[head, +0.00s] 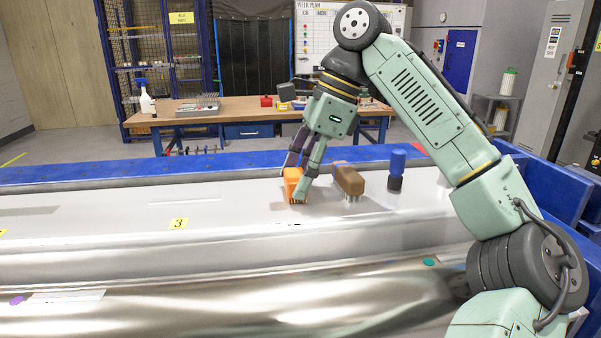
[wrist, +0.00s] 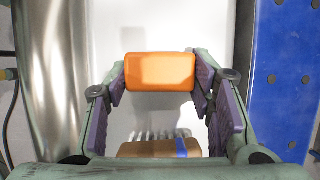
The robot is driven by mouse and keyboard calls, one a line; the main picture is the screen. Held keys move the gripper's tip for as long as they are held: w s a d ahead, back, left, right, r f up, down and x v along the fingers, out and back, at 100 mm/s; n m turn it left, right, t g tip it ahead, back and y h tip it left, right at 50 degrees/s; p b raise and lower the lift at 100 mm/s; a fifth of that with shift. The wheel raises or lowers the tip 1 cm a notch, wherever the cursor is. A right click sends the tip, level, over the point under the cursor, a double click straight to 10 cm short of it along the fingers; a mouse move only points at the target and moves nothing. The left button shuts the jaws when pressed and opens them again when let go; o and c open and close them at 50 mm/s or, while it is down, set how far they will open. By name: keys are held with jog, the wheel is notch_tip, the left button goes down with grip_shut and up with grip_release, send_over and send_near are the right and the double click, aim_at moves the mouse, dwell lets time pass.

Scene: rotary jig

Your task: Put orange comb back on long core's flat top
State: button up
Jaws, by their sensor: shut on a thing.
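The orange comb (head: 293,184) is between the fingers of my gripper (head: 302,180), which is shut on it. The flat top also shows in the wrist view (wrist: 160,25).
A brown brush-like tool (head: 348,180) with pale teeth stands just right of the gripper. A blue-and-black object (head: 397,170) stands further right. A yellow label "3" (head: 179,224) lies to the left on the flat top. Blue rails (head: 100,172) run behind. The flat top left of the comb is mostly clear.

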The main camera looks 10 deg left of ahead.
jog(key=shift+f, duration=0.15)
jog(key=o, duration=1)
jog(key=shift+v, duration=3.95)
